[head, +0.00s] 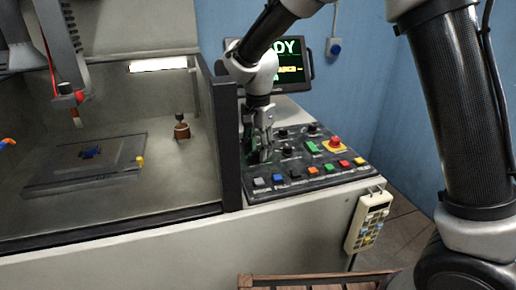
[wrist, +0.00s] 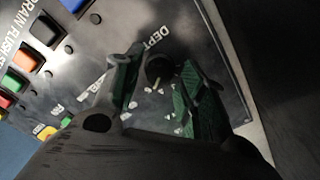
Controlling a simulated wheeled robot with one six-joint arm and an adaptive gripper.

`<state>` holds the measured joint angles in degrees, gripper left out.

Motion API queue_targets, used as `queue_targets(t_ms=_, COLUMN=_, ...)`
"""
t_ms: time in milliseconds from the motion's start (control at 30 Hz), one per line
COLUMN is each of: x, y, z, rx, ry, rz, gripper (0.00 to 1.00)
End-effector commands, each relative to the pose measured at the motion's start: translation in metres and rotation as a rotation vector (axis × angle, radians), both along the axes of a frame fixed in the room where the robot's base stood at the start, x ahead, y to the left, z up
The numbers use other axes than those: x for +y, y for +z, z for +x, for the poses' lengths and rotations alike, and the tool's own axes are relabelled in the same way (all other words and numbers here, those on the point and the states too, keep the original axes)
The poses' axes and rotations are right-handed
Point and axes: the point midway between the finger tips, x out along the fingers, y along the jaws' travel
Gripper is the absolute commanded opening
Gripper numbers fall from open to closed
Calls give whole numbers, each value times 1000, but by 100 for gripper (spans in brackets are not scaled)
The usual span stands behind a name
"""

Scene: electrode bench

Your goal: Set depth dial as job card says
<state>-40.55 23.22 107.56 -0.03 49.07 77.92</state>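The depth dial (wrist: 160,68) is a small black knob on the dark control panel (head: 298,184), with "DEPTH" lettering beside it and pale scale marks around it in the wrist view. My gripper (wrist: 160,74) is open, its green-padded fingers on either side of the dial, with a visible gap to each. In the head view my gripper (head: 260,157) points down at the left part of the panel and hides the dial. The dial's exact setting is hard to read. I cannot make out a job card in either view.
Coloured buttons line the panel's front edge, and a red emergency button (head: 335,141) sits at its right. A monitor (head: 293,62) stands behind, partly hidden by my arm. A dark post (head: 228,145) and the machine tank are left of the panel. A keypad pendant (head: 369,222) hangs at front.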

Motion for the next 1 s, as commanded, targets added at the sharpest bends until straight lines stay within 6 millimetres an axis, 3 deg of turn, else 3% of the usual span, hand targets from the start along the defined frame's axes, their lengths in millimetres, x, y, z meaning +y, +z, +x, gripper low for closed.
queue_targets(t_ms=367, x=0, y=4, z=0, rx=0, ry=0, rz=0, gripper=47)
queue_targets(t_ms=467, x=0, y=18, z=0, rx=-1, ry=0, rz=2, gripper=47)
queue_targets(t_ms=800, x=0, y=92, z=0, rx=-2, ry=0, rz=2, gripper=47)
queue_targets(t_ms=1000, x=0, y=115, z=0, rx=0, ry=0, rz=0, gripper=47)
